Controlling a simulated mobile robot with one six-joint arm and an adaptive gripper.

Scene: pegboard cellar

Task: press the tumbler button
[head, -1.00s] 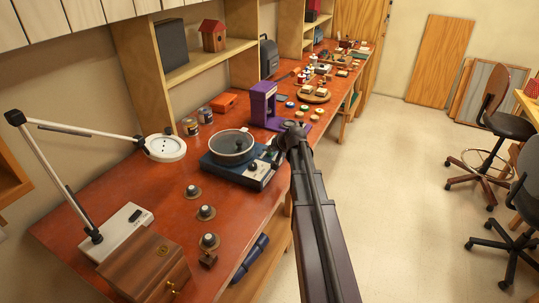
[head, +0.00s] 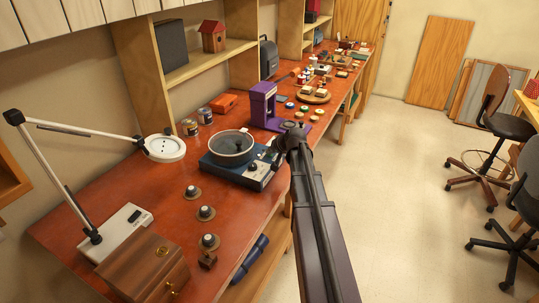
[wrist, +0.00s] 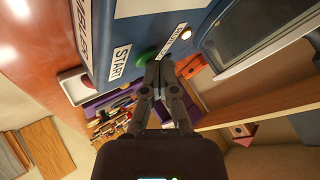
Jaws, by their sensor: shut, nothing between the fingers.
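The tumbler (head: 222,170) is a blue machine with a grey bowl on top, standing on the red-brown bench in the head view. In the wrist view its blue front panel (wrist: 112,62) fills the upper middle, with a white START label. A green button (wrist: 146,57) sits beside that label. My gripper (wrist: 160,68) is shut and empty, its fingertips at the button's right edge in the picture, partly covering it. I cannot tell whether they touch it. In the head view my gripper (head: 277,148) is at the tumbler's right side, its tips hard to make out.
A purple frame (head: 262,105) stands just behind the tumbler. A white lamp (head: 165,147) and a wooden box (head: 143,268) are at left.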

